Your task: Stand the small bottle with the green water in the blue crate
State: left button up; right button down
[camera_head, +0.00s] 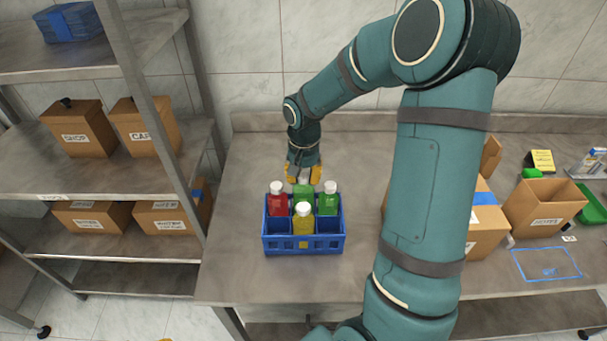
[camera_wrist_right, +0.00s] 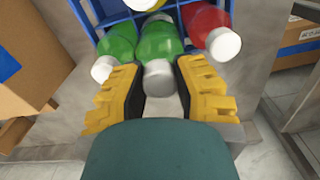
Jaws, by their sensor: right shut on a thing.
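The blue crate (camera_head: 302,245) stands on the table and also shows in the wrist view (camera_wrist_right: 82,10). A green bottle (camera_head: 304,193) is in the middle of its back row, partly behind a yellow bottle. My right gripper (camera_head: 303,174) comes down behind it. In the wrist view my right gripper (camera_wrist_right: 160,92) is shut around the grey-white cap of this green bottle (camera_wrist_right: 158,42). Whether its base rests on the crate floor is hidden. A second green bottle (camera_head: 328,203) with a white cap stands at the back right. My left gripper is not in view.
A red bottle (camera_head: 278,205) is at the crate's back left and a yellow bottle (camera_head: 303,223) at its front middle. The front corner compartments look empty. Cardboard boxes (camera_head: 540,207) stand on the right. Shelves (camera_head: 100,170) stand on the left. The table left of the crate is clear.

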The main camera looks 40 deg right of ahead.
aim_at(303, 186)
jog(key=shift+f+b, duration=0.45)
jog(key=shift+f, duration=0.35)
jog(key=shift+f+b, duration=0.8)
jog(key=shift+f, duration=0.15)
jog(key=c, duration=0.7)
grip_release()
jog(key=shift+c, duration=0.4)
jog(key=c, duration=0.3)
jog(key=shift+c, duration=0.2)
